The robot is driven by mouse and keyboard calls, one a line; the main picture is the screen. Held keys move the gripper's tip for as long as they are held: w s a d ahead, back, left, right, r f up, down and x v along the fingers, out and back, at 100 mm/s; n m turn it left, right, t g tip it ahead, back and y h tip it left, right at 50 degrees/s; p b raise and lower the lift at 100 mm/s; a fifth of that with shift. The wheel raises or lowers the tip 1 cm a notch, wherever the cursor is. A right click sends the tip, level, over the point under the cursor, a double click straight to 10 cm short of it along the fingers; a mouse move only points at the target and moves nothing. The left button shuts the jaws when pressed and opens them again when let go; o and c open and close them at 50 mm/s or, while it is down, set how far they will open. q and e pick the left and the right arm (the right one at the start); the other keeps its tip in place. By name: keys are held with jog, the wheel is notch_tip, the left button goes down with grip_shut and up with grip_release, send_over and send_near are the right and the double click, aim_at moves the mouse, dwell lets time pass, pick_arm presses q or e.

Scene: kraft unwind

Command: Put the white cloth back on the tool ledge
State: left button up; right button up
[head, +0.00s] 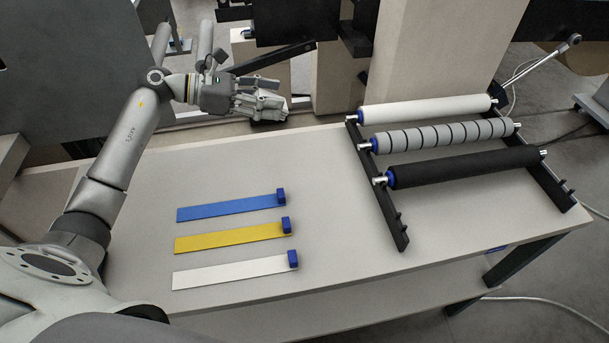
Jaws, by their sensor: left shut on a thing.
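My left gripper (272,105) is at the back edge of the table, with its arm coming in from the left. Its fingers are shut on a small pale thing, which I take to be the white cloth. It is mostly hidden by the fingers and hard to tell apart from them. A narrow pale strip (208,117), perhaps the tool ledge, runs behind the table's back edge, close to the gripper. I cannot tell whether the gripper touches it. My right gripper is not in view.
On the table (330,210) lie a blue strip (228,207), a yellow strip (230,237) and a white strip (230,272), each with a blue end block. At the right, a dark rack (378,190) carries white (425,111), grey ringed (445,136) and black (465,167) rollers.

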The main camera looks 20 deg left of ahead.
pick_arm(q)
jog(key=s+d+f, duration=0.2)
jog(key=s+d+f+p, duration=0.1)
jog(key=s+d+f, duration=0.1)
jog(key=d+f, duration=0.1)
jog(key=s+d+f+p, duration=0.1)
jog(key=s+d+f, duration=0.1)
jog(key=s+d, duration=0.1)
jog(key=shift+d+f, duration=0.2)
jog(key=shift+f, duration=0.15)
jog(key=shift+s+d+f, duration=0.2)
jog(key=shift+s+f, duration=0.05)
jog(key=shift+f, duration=0.15)
jog(key=f, duration=0.1)
jog(key=f+b, duration=0.1)
jog(key=f, duration=0.1)
jog(key=shift+s+d+f, duration=0.2)
jog(key=shift+f, duration=0.1)
